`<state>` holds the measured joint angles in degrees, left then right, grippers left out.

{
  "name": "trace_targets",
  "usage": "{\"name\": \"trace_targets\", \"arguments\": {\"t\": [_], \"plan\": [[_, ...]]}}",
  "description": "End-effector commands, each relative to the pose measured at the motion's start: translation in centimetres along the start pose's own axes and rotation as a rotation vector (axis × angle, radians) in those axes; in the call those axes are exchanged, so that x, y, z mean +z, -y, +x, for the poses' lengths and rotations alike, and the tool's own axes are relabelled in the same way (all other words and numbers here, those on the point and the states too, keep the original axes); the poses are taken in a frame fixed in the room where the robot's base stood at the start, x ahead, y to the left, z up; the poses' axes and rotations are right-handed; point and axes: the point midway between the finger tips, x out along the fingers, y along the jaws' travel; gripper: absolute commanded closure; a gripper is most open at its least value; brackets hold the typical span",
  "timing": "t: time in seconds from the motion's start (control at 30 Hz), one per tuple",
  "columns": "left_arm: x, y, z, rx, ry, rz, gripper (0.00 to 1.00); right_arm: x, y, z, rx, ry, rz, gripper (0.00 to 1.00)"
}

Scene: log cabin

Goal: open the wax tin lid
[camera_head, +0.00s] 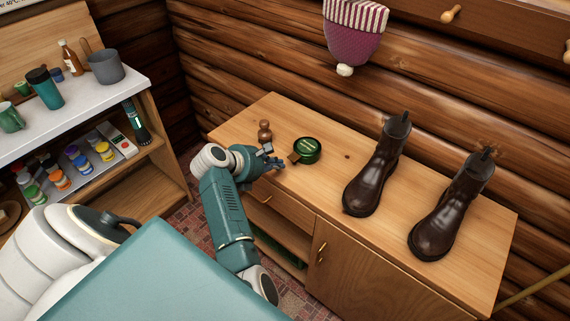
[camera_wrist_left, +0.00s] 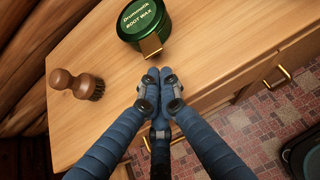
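The round green wax tin (camera_head: 308,149) sits on the wooden cabinet top, labelled "Boot Wax" in the left wrist view (camera_wrist_left: 143,18). Its labelled lid looks closed. A flat brown tab (camera_wrist_left: 151,45) sticks out from its side towards my gripper. My left gripper (camera_head: 279,162) is just left of the tin in the head view. In the left wrist view its blue fingertips (camera_wrist_left: 160,76) are drawn together just short of the tab, with a small gap and nothing visible between them. My right gripper is not in view.
A wooden brush (camera_head: 265,131) stands left of the tin, and also shows in the wrist view (camera_wrist_left: 76,84). Two brown boots (camera_head: 378,170) stand to the right on the cabinet top (camera_head: 335,185). A knit hat (camera_head: 354,35) hangs above. A shelf with bottles stands left.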

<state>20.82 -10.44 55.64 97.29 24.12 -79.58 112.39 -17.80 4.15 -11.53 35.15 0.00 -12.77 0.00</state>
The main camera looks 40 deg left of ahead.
Motion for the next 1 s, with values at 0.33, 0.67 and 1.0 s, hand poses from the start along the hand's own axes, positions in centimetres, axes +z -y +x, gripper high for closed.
{"name": "trace_targets", "arguments": {"t": [0.33,0.67,1.0], "plan": [[-0.1,0.0,4.4,0.001,-0.002,0.003,1.0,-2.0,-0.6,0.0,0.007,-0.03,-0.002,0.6],[-0.1,-0.1,4.7,0.002,-0.002,0.003,1.0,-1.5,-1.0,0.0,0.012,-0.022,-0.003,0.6],[1.4,-1.3,4.3,0.003,-0.051,0.006,1.0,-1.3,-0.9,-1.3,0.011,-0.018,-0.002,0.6]]}}
